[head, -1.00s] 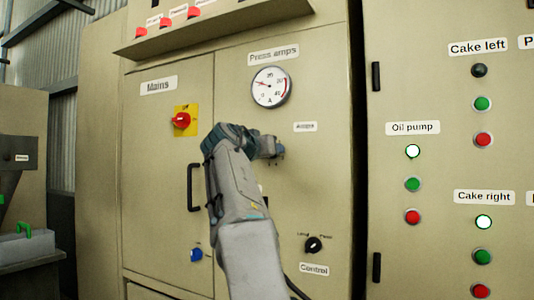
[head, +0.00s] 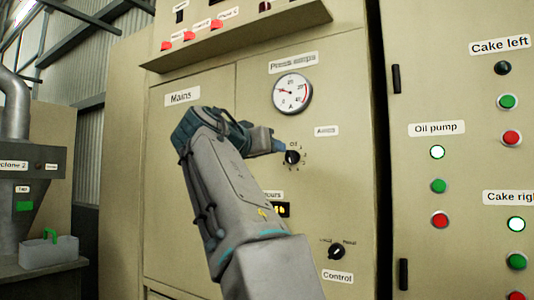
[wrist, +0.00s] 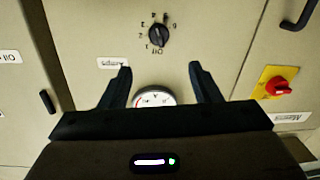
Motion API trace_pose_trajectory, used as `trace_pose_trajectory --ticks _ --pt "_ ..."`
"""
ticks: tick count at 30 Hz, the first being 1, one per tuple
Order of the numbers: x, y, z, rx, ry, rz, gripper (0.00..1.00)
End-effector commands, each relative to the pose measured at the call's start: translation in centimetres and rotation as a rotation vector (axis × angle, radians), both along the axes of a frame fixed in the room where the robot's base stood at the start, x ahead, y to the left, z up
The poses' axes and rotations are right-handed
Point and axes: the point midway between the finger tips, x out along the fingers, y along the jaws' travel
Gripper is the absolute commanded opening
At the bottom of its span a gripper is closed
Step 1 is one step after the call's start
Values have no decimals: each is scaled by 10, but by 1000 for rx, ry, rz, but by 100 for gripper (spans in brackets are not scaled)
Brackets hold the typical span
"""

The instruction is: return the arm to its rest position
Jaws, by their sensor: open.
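My arm reaches up across the beige cabinet in the head view, its gripper (head: 280,146) near a black selector knob marked Off. In the wrist view my gripper (wrist: 160,75) is open and empty, with its two dark fingers apart. The black selector knob (wrist: 158,36) shows beyond the fingertips, with nothing gripping it. The press amps gauge (wrist: 154,97) shows between the fingers, partly hidden by the gripper body. In the head view the arm hides the red Mains switch.
The cabinet door (head: 340,190) stands close in front of the arm. A sloped ledge (head: 240,40) juts out above. A control panel with lit buttons (head: 437,152) is at right. A grey machine with a plastic container (head: 48,250) is at left.

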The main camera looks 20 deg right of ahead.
Motion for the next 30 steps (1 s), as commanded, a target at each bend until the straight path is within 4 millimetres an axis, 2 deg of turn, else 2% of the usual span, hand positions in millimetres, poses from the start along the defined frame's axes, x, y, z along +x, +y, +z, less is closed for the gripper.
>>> trace_pose_trajectory --ticks 13,17,23,26,30 --pt "2 -3 0 6 22 6 57" --pt "8 -11 -12 39 120 45 57" --pt "8 -17 -60 133 369 161 57" --pt "-2 -14 -89 185 485 226 57" --pt "-27 -3 -129 262 637 313 57"
